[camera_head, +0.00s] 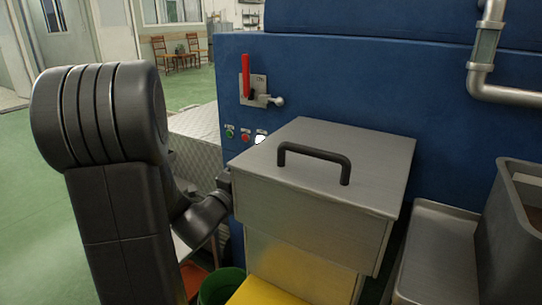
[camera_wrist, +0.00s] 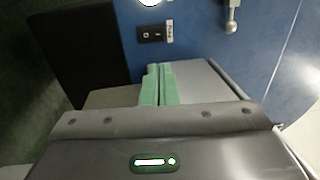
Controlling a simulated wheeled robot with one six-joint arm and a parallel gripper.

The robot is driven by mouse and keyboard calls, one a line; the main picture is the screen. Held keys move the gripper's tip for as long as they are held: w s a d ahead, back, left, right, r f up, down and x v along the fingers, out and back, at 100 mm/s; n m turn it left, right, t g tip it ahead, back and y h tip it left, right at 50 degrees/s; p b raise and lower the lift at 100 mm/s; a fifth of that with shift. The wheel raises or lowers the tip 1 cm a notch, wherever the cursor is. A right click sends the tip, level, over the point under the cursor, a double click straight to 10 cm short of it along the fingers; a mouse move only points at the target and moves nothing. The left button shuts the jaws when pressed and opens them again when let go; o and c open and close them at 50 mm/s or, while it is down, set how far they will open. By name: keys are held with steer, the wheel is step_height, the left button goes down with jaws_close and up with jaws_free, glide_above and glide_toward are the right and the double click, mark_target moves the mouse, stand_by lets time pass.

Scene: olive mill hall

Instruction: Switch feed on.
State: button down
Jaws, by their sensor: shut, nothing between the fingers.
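In the wrist view a small black rocker switch (camera_wrist: 150,34) is set in the blue machine wall, with a small pale label (camera_wrist: 169,32) to its right; the lettering is too small to read surely. I cannot tell which side of the rocker is pressed. My gripper (camera_wrist: 157,72) has green fingers shut together with nothing between them. The fingertips are just below the switch in the picture, apparently apart from it. In the head view the switch and my fingertips are hidden by the steel hopper.
The steel hopper (camera_head: 300,170) with a black handle stands close to my wrist. Above are a red lever (camera_head: 246,76), a green button (camera_head: 229,134), a red button (camera_head: 245,138) and a lit white lamp (camera_head: 260,140). A steel bin (camera_head: 515,235) stands right; open floor lies left.

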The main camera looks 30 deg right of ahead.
steer(key=b+x, duration=0.2)
steer(key=x, duration=1.1)
steer(key=shift+w+d, duration=0.2)
steer(key=shift+d, duration=0.1)
steer(key=shift+r, duration=0.1)
steer(key=shift+d+p, duration=0.15)
steer(key=shift+p, duration=0.4)
